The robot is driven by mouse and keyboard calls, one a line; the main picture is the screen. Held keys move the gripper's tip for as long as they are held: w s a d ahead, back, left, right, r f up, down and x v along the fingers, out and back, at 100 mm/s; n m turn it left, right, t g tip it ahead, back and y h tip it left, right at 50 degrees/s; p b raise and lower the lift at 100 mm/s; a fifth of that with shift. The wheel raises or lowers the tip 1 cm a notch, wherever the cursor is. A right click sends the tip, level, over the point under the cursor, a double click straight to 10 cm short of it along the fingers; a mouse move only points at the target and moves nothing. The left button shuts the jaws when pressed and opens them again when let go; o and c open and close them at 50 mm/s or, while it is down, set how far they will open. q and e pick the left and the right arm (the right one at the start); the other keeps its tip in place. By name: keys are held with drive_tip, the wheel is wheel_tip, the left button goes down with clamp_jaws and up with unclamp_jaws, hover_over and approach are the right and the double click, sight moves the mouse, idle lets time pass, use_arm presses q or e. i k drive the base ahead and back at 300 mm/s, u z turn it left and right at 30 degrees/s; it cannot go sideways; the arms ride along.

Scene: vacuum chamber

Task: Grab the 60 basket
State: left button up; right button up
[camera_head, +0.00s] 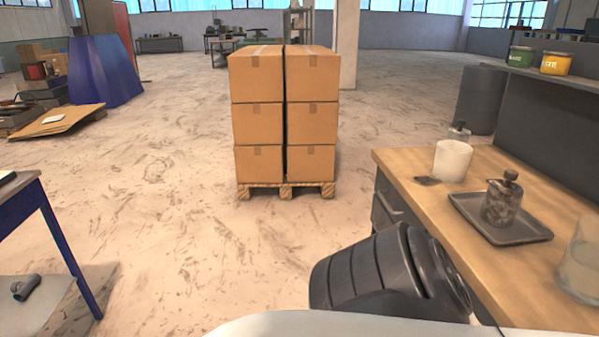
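I see nothing in the head view that I can clearly identify as the 60 basket. No label reading 60 can be made out. Neither my left nor my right gripper is in view.
A pallet (286,189) of stacked cardboard boxes (258,78) stands ahead. A wooden workbench (408,174) on the right holds a white cup (453,160) and a tray (520,236). A dark ribbed object (365,276) is at the bottom. A blue-legged table (62,235) is left. Open floor lies between.

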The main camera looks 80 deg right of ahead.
sight(503, 200)
drive_tip(key=z, duration=1.25)
drive_tip(key=i, duration=2.15)
drive_tip(key=z, duration=2.4)
